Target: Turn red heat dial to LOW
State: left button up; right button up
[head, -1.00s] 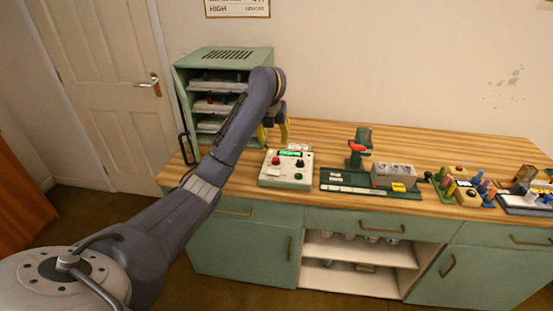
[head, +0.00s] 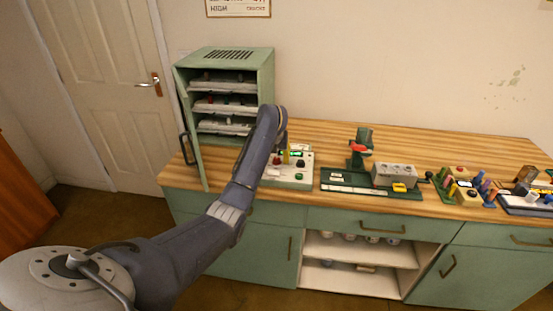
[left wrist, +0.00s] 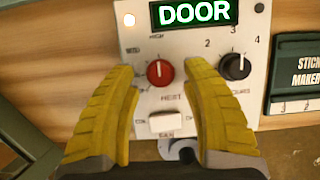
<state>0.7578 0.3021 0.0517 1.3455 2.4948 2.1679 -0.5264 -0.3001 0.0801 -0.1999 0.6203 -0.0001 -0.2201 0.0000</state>
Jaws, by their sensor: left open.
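The red heat dial (left wrist: 160,73) is on the white control panel (left wrist: 195,50) in the left wrist view. Its white pointer mark is turned up, and the word HIGH is printed above it. The display (left wrist: 195,12) reads DOOR in green. My left gripper (left wrist: 162,75) is open, its yellow fingers to the left and right of the red dial, apart from it. In the head view the panel (head: 297,175) stands on the counter, partly hidden by my left arm, with my left gripper (head: 285,157) over it. My right gripper is not in view.
A black dial (left wrist: 235,67) is right of the red one, and a white switch (left wrist: 166,121) is below it. The green cabinet (head: 224,55) stands behind left with its door (head: 190,135) open. A green press stand (head: 361,148) and grey block (head: 394,175) are to the right.

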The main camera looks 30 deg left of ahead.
pick_arm(q)
jog(key=shift+w+a+f, duration=0.1)
jog(key=shift+w+f, duration=0.05)
jog(key=shift+f, duration=0.3)
grip_shut()
jog(key=shift+r, duration=0.1)
dwell(0.4)
